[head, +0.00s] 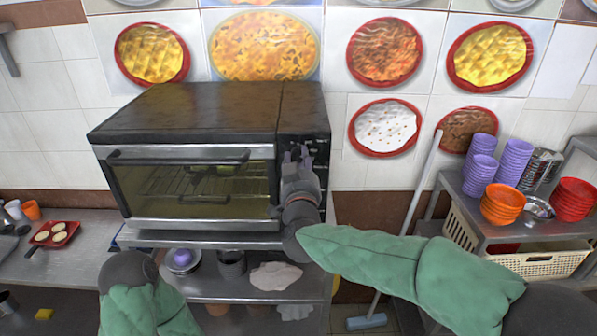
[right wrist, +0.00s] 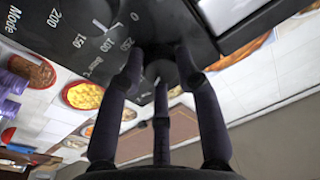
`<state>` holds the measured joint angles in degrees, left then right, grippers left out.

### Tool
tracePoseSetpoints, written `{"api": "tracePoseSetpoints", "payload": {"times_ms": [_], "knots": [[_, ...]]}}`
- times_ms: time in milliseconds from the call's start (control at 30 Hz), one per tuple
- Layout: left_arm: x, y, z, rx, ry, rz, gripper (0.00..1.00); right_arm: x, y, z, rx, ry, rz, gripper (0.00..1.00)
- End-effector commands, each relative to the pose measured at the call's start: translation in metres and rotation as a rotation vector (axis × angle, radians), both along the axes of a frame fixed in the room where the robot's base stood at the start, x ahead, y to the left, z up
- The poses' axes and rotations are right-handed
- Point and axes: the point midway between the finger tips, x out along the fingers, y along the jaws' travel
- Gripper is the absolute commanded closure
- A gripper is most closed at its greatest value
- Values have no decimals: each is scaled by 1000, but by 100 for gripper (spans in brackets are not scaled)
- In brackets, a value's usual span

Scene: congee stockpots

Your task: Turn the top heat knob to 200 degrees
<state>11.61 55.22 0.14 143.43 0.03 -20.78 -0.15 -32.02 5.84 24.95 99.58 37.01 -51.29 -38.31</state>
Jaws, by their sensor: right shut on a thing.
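The black toaster oven (head: 205,108) stands on a metal shelf, with its control panel (head: 310,125) on the right side. My right gripper (head: 298,154) is at the panel. In the right wrist view, my right gripper's fingers (right wrist: 160,62) are closed around a dark round knob (right wrist: 160,72). Another knob (right wrist: 100,12) shows at the top edge, with white numbers near it, including 200, 150 and 250. The fingers hide much of the held knob, so I cannot read its setting or tell for certain which knob it is.
The oven's glass door (head: 195,188) is shut. Pots and a white cloth (head: 276,276) lie on the shelf below. On the right, a cart (head: 490,215) holds purple cups (head: 482,160) and orange bowls (head: 503,203). A broom (head: 410,220) leans between them.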

Motion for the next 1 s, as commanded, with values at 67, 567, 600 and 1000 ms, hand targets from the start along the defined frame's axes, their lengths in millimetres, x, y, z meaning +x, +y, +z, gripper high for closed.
{"api": "tracePoseSetpoints", "payload": {"times_ms": [67,567,600,1000], "knots": [[0,0,-12,0,0,0,100,0,1,-6,70,3,2,99],[0,0,-50,0,0,0,100,0,3,-6,542,5,2,99],[0,0,-53,0,0,0,100,0,3,-6,578,5,2,99],[0,0,-70,0,0,0,100,0,4,-5,854,7,1,99]]}}
